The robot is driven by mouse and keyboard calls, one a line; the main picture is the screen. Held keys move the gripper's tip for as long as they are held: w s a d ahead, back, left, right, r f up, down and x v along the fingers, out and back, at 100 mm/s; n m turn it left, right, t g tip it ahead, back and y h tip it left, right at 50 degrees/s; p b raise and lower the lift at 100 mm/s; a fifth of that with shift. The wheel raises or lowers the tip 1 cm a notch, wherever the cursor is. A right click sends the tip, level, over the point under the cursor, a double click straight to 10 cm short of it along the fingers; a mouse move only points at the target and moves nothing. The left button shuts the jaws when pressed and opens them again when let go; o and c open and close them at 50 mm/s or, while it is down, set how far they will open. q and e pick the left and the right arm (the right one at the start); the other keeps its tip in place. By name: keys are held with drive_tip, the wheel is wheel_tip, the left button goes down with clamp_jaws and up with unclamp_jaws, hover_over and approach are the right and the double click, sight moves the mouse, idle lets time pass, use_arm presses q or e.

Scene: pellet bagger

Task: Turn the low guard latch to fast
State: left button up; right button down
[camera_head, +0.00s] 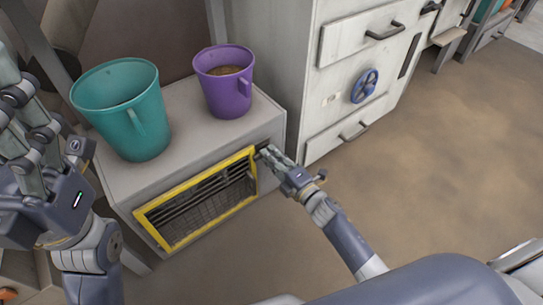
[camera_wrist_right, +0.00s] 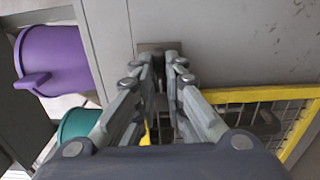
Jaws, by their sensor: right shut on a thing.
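The low guard is a yellow-framed wire mesh (camera_head: 141,216) on the front of a grey cabinet; its yellow frame also shows in the right wrist view (camera_wrist_right: 250,95). My right gripper (camera_head: 267,154) is at the guard's upper right corner. It is shut on the guard latch, whose brownish plate (camera_wrist_right: 157,46) shows at the fingertips in the right wrist view; the fingers hide most of the latch, so its turn cannot be read. My left gripper (camera_head: 28,100) is raised at the left edge, away from the guard, its fingertips partly out of frame.
A teal bucket (camera_head: 115,105) and a purple bucket (camera_head: 222,85) holding brown material stand on the cabinet top (camera_head: 185,140). A white cabinet with drawers, dark handles and a blue handwheel (camera_head: 365,86) stands to the right. The floor (camera_head: 440,150) at right is clear.

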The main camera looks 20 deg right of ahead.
drive_tip(key=shift+a, duration=0.1)
drive_tip(key=c, duration=1.7)
unclamp_jaws()
drive_tip(key=shift+o, duration=0.2)
drive_tip(key=v, duration=1.2)
